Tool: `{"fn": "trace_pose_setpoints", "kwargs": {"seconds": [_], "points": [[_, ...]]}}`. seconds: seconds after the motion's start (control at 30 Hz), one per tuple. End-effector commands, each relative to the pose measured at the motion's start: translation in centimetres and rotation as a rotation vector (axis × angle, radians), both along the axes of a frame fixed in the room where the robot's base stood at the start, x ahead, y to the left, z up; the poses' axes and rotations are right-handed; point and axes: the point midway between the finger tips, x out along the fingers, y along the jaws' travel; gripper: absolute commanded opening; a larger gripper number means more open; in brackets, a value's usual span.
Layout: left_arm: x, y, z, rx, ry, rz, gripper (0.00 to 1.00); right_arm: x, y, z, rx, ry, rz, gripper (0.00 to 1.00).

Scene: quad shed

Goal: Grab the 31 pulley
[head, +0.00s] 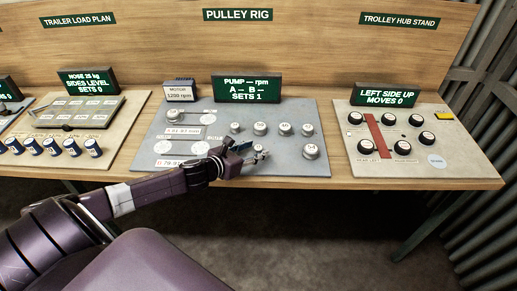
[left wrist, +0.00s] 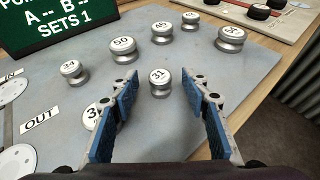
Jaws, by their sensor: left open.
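The 31 pulley (left wrist: 160,83) is a small silver spool with a white top marked 31, standing upright on the grey board. In the left wrist view it appears between the two blue-padded fingers of my left gripper (left wrist: 162,76), with a gap on each side. My left gripper (head: 262,154) is open over the front part of the pulley board in the head view and hides part of the pulleys there. How far down the fingers reach around the pulley is hard to tell. My right gripper is in neither view.
A 38 disc (left wrist: 97,114) is partly hidden by the left finger. The pump sign (head: 246,88) stands at the board's back.

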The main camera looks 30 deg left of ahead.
Motion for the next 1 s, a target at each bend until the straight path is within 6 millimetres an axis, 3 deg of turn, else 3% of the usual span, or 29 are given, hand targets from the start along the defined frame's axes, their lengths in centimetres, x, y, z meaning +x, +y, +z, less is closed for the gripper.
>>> {"fn": "trace_pose_setpoints", "kwargs": {"seconds": [0.2, 0.53, 0.9, 1.0], "points": [[2.0, -0.2, -0.7, 0.0, 0.0, 0.0, 0.42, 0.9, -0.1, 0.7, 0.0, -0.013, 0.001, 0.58], [2.2, -0.3, -0.9, 0.001, 0.001, -0.001, 0.41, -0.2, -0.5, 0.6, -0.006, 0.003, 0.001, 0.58], [2.2, -0.3, -0.9, 0.001, 0.001, -0.001, 0.01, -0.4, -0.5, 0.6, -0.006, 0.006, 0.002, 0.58], [2.2, -0.3, -0.9, 0.001, 0.0, -0.001, 0.0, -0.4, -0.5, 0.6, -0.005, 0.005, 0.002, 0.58]]}}
